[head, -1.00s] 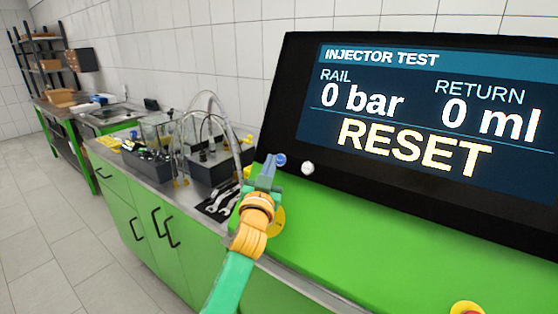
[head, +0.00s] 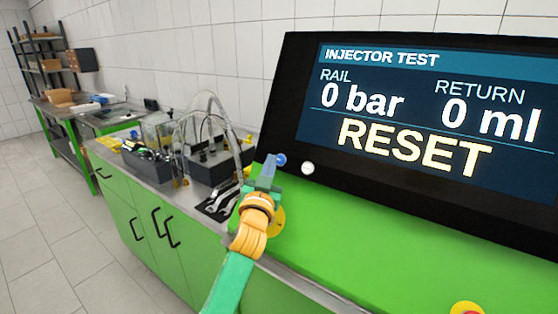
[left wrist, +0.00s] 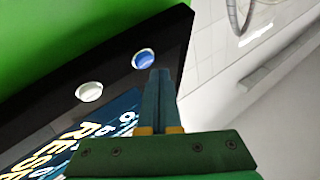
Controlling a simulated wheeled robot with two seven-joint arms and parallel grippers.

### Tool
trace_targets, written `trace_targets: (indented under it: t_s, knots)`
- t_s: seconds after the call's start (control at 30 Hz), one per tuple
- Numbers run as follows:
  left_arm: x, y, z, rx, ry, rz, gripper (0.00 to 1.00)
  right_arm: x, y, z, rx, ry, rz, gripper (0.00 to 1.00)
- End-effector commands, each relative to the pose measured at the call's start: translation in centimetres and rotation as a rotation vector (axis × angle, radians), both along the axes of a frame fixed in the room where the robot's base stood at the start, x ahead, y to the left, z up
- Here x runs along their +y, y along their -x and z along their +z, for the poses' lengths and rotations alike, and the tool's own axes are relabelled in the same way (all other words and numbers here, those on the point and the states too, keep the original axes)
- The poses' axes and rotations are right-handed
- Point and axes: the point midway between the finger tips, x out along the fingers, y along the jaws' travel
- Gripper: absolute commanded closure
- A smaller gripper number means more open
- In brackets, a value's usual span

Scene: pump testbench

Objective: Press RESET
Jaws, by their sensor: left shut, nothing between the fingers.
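The black display panel (head: 285,130) reads INJECTOR TEST, RAIL 0 bar, RETURN 0 ml and RESET in large pale yellow letters. A blue round button (head: 281,160) and a white round button (head: 308,168) sit at its lower left edge. My left gripper (head: 269,163) is shut and empty, its tips just left of the blue button. In the left wrist view the fingertips (left wrist: 160,73) lie close beside the blue button (left wrist: 145,59), with the white button (left wrist: 89,92) farther left. I cannot tell whether the tips touch the panel. My right gripper is out of view.
The green sloped console top (head: 370,240) below the display is clear. A red knob on yellow (head: 467,308) shows at the bottom edge. Left of my gripper, wrenches (head: 222,203) lie on a black mat, near a dark box (head: 215,165) with curved hoses.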

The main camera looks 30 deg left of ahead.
Motion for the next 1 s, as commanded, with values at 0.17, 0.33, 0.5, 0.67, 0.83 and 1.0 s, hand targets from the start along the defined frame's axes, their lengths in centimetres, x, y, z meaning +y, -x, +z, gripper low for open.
trace_targets:
  t_s: [0.17,0.33,0.5,0.67,0.83,1.0]
  knots:
    - [0.0,-0.1,-0.1,0.0,0.0,0.0,1.0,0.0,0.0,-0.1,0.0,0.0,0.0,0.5]
    - [0.0,-0.6,-0.4,0.0,0.0,0.0,1.0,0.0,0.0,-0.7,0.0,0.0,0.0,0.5]
    - [-0.1,-0.8,-0.3,-0.001,-0.001,0.0,1.0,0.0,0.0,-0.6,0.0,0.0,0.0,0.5]
    - [-0.1,-0.8,-0.3,-0.001,0.0,0.0,1.0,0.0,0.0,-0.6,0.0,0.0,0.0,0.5]
    - [-0.1,-0.9,-0.4,0.0,0.0,0.0,1.0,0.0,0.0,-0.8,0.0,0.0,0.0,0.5]
    - [-0.1,-1.1,-0.6,0.0,0.0,0.0,1.0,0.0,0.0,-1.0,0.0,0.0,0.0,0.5]
